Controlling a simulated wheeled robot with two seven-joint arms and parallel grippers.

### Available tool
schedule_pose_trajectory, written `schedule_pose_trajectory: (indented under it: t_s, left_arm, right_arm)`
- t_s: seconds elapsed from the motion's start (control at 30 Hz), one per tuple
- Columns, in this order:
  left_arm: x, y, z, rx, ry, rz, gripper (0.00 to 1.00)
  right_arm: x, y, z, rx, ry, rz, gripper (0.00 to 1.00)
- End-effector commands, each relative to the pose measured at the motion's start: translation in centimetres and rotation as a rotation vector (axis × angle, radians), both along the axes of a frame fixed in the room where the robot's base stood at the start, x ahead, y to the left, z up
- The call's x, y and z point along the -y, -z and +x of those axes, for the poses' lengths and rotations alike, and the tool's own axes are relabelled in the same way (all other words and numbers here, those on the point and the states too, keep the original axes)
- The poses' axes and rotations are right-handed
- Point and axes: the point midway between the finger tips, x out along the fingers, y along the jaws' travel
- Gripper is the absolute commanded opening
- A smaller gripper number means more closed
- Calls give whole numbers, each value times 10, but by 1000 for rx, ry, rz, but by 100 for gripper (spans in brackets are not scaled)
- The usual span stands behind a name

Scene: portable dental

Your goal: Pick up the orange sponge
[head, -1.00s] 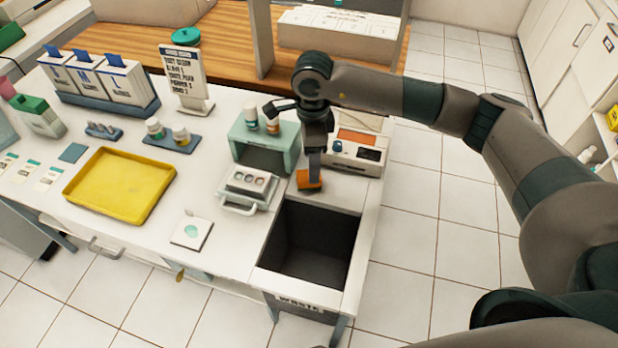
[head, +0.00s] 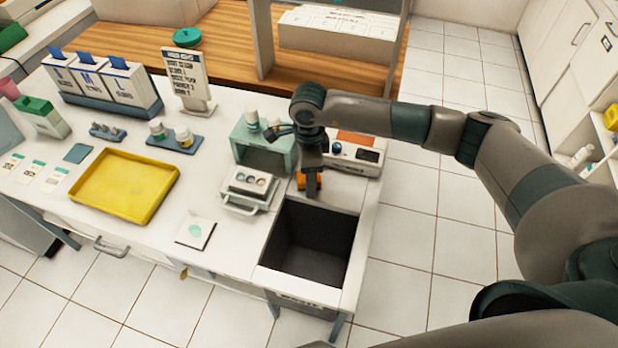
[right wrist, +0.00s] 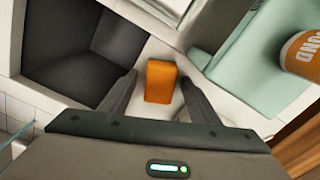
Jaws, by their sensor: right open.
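The orange sponge (right wrist: 160,82) lies on the white counter, beside the dark waste opening, in the right wrist view. In the head view only a little of the sponge (head: 301,181) shows, mostly hidden behind my right gripper (head: 311,190). In the right wrist view my right gripper (right wrist: 160,98) is open, with one finger on each side of the sponge and a gap visible on both sides. My left gripper is not in view.
The square waste opening (head: 310,240) is just in front of the sponge. A mint-green stand (head: 247,148) with bottles and a white box with a handle (head: 248,188) stand to the left. A white device (head: 357,155) is behind. A yellow tray (head: 125,185) lies farther left.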

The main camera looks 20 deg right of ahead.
Motion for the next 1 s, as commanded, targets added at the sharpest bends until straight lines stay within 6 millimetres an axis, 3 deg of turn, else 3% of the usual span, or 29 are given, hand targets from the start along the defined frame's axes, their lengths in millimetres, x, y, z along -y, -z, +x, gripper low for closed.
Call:
schedule_pose_trajectory:
  t_s: [0.3, 0.47, 0.57, 1.0]
  left_arm:
    - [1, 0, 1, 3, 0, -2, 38]
    - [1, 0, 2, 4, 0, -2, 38]
    - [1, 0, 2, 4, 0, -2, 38]
    - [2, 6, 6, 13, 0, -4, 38]
  right_arm:
    - [0, 0, 0, 0, 0, 0, 54]
    - [0, 0, 0, 0, 0, 0, 16]
    - [0, 0, 0, 0, 0, 0, 8]
    - [0, -10, 1, 2, 0, 2, 8]
